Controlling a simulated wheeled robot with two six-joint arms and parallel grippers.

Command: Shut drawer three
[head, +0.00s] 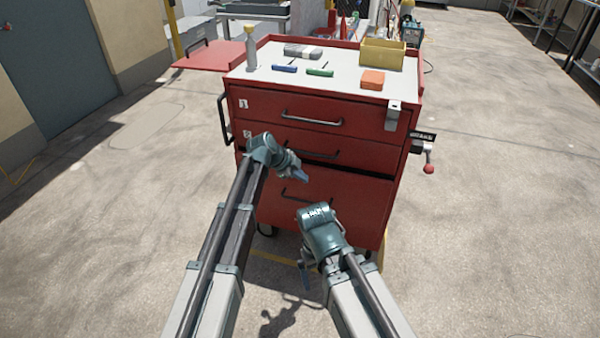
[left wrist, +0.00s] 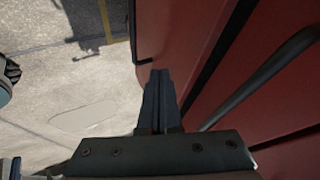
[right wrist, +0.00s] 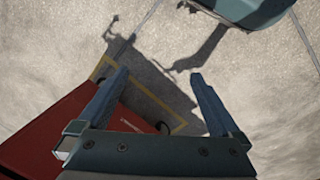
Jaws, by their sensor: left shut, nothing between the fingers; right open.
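The red tool cabinet (head: 240,92) has drawers one above the other, with labels 1 and 2 visible. The bottom drawer (head: 345,205), below the label-2 drawer (head: 355,152), is drawer three by position; its label spot is hidden behind my left arm. A dark gap runs along its top edge, and it appears to stand out a little. Its handle (head: 290,194) is partly covered. My left gripper (head: 303,177) is shut and empty in front of this drawer; its fingers show beside the red front in the left wrist view (left wrist: 160,78). My right gripper (right wrist: 160,88) is open and empty, low before the cabinet.
A vise handle with a red knob (head: 429,168) juts out on the right side.

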